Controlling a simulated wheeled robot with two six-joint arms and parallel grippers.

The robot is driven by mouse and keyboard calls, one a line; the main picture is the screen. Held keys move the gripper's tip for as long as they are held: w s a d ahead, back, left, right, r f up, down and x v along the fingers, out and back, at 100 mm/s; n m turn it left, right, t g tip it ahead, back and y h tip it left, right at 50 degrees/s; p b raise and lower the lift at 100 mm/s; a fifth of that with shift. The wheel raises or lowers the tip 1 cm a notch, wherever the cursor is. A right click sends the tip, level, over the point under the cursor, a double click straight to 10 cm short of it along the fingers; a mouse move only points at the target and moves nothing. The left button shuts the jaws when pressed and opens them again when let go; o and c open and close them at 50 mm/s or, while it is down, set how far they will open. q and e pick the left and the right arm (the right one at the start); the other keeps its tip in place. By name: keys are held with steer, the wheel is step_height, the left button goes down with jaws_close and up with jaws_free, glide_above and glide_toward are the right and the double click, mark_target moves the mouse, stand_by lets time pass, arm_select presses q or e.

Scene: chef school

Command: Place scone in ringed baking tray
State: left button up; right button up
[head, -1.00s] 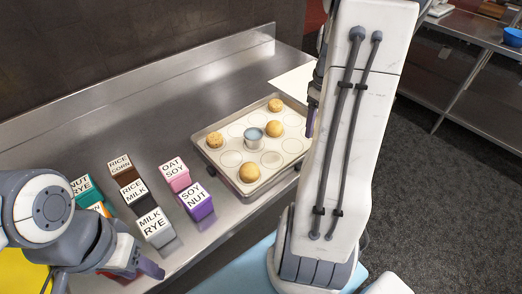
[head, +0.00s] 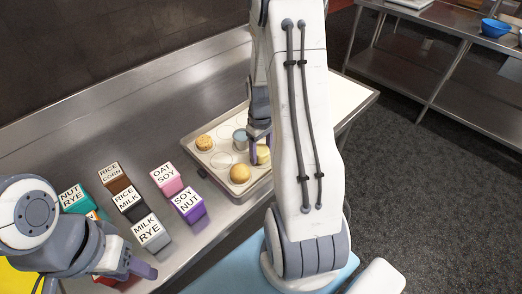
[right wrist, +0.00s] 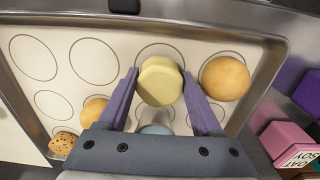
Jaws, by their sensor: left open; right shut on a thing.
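The scone, pale yellow and round with a flat top (right wrist: 160,82), is between the two purple fingers of my right gripper (right wrist: 162,95). It also shows in the head view (head: 262,154), partly behind a finger. The ringed baking tray (right wrist: 30,98) lies below, printed with dark rings, on the steel counter; in the head view its left rim shows (head: 203,168). The scone covers part of one ring near the tray's edge; I cannot tell whether it touches the tray. My left gripper (head: 132,270) is open and empty at the lower left, away from the tray.
A golden bun (right wrist: 226,78) sits right of the scone. Another bun (right wrist: 95,109), a speckled one (right wrist: 64,143) and a grey-blue cup (head: 240,137) are also on the tray. Several labelled cartons (head: 187,203) stand left of it. Several rings are bare.

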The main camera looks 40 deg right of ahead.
steer(key=shift+f, duration=0.2)
steer(key=shift+f, duration=0.2)
steer(key=o, duration=1.3)
steer(key=shift+o, duration=0.2)
steer(key=shift+r, duration=0.15)
